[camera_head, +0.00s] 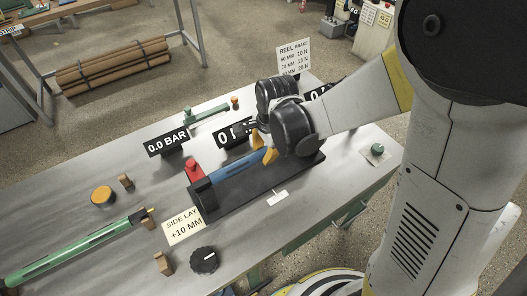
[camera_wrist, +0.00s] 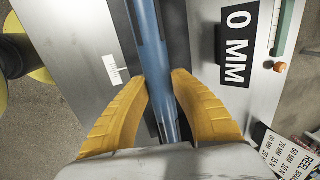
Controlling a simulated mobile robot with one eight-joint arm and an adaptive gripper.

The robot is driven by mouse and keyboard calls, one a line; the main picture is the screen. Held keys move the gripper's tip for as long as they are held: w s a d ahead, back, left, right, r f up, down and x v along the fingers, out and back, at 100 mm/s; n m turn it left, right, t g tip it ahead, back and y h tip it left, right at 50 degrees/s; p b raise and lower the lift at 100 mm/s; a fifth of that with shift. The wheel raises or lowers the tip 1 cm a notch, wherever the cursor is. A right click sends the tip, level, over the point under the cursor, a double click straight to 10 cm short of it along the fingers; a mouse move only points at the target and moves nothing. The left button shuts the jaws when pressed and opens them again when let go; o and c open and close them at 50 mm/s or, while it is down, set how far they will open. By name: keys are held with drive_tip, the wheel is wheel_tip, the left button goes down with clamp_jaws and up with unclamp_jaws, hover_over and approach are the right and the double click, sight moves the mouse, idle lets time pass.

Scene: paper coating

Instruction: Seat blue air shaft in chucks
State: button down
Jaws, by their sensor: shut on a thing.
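The blue air shaft (camera_head: 238,165) lies slantwise above a long black base (camera_head: 250,186) on the bench. Its left end meets a dark chuck block (camera_head: 204,192); I cannot tell whether it is fully seated. Its right end is hidden behind my gripper. My gripper (camera_head: 265,148) has its yellow fingers on either side of the shaft near the right end. In the wrist view, the shaft (camera_wrist: 148,38) runs between the two yellow fingers (camera_wrist: 163,88), which are shut on it, and the black base shows beneath.
A red knob (camera_head: 193,170) stands beside the left chuck. A "0.0 BAR" display (camera_head: 166,140) and a "0 MM" display (camera_wrist: 238,45) stand behind. A green shaft (camera_head: 75,252) lies at left near a black dial (camera_head: 204,260). A "SIDE LAY +10 MM" card (camera_head: 183,226) is in front.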

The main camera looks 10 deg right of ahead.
drive_tip(key=shift+f+b, duration=0.9)
drive_tip(key=shift+f, duration=0.2)
drive_tip(key=c, duration=1.1)
unclamp_jaws()
wheel_tip(320, 180, up, 12)
drive_tip(key=s, duration=0.2)
drive_tip(key=shift+d, duration=0.45)
drive_tip(key=shift+f, duration=0.1)
drive_tip(key=s+d+r+n+t, duration=0.4)
drive_tip(key=s+d+n, duration=0.5)
drive_tip(key=n, duration=0.4)
drive_tip(key=shift+s+r+t+h, duration=0.2)
drive_tip(key=shift+s+t+h, duration=0.3)
drive_tip(key=shift+s, duration=0.4)
